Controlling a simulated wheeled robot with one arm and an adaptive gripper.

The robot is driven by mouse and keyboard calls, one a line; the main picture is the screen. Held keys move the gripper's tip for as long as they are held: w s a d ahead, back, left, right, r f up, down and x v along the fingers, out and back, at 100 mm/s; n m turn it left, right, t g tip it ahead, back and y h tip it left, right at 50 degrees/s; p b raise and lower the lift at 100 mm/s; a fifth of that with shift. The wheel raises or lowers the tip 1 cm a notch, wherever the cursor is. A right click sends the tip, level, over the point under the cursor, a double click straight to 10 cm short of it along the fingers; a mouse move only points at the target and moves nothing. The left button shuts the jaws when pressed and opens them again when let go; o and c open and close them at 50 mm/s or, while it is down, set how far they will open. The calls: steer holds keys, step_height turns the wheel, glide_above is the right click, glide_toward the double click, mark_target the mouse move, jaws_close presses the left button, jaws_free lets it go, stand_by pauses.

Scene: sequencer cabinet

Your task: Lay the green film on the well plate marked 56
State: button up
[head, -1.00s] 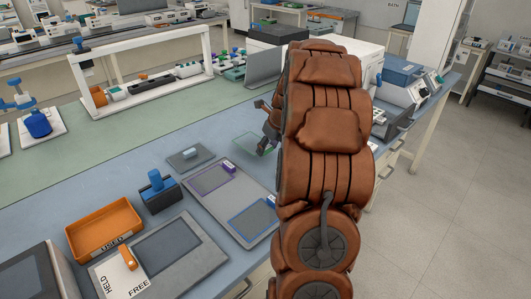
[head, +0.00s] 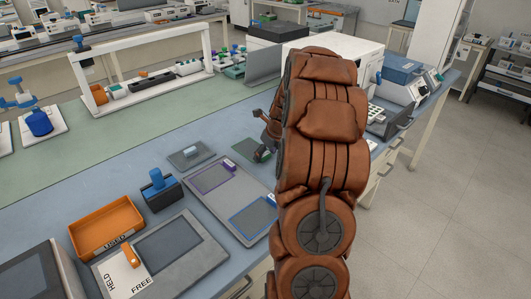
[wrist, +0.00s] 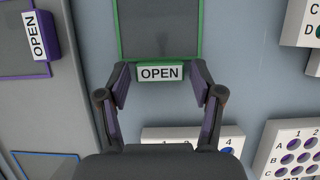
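The green film (wrist: 160,28) is a dark sheet with a green border and a pale tab marked OPEN (wrist: 160,73). It also shows in the head view (head: 248,148) beside my gripper. My gripper (wrist: 161,84) is open, with one finger on each side of the tab and gaps between. White well plates show in the wrist view: one at lower right (wrist: 268,168), one partly behind my gripper (wrist: 150,134), and one cut off at top right (wrist: 301,30). No mark 56 is legible on any of them.
A grey tray with a purple-framed film (head: 212,178) and a blue-framed film (head: 252,218) lies left of my arm. An orange bin (head: 105,226) marked USED and a grey board marked HELD and FREE (head: 200,262) are at lower left.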

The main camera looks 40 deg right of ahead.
steer(key=shift+o, duration=0.4)
steer(key=shift+r, duration=0.1)
steer(key=shift+r, duration=0.3)
steer(key=b+v, duration=0.2)
steer(key=v, duration=0.9)
steer(key=shift+s+a+r, duration=0.15)
steer(key=shift+r, duration=0.1)
